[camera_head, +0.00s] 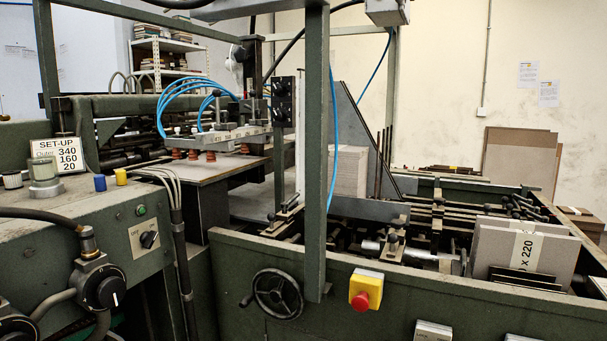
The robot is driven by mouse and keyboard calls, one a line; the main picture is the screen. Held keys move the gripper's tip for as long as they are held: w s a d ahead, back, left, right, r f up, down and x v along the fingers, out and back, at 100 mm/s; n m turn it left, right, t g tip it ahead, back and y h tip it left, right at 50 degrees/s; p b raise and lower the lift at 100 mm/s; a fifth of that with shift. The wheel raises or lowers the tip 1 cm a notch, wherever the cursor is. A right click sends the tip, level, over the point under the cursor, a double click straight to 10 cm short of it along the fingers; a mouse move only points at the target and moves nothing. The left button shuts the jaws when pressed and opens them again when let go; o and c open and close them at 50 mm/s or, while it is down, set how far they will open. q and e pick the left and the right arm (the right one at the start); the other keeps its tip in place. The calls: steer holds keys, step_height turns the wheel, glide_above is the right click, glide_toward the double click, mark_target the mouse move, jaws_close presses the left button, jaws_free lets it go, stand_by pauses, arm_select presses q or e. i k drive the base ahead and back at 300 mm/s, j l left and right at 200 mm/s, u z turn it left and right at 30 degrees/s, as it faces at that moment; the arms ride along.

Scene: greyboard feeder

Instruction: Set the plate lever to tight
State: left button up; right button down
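I cannot tell for sure which part is the plate lever, and no tight mark is readable. A small clamp fitting (284,213) sits on the feeder bed in front of the upright grey board stack. A second, similar fitting (393,243) stands on the rails further right. Their settings are too small to read. A black rotary switch (149,240) is on the left cabinet's front panel, and a large black dial (105,291) is below it at the left. Neither of my grippers shows in the head view.
A black handwheel (277,293) and a red stop button on a yellow box (366,291) project from the machine's green front. A green post (316,150) stands before the bed. Grey boards (522,252) stand at the right. A set-up sign (60,155) stands on the left cabinet.

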mark_target(283, 206)
steer(key=u, duration=1.3)
steer(key=i+l, duration=1.15)
steer(key=i, duration=0.1)
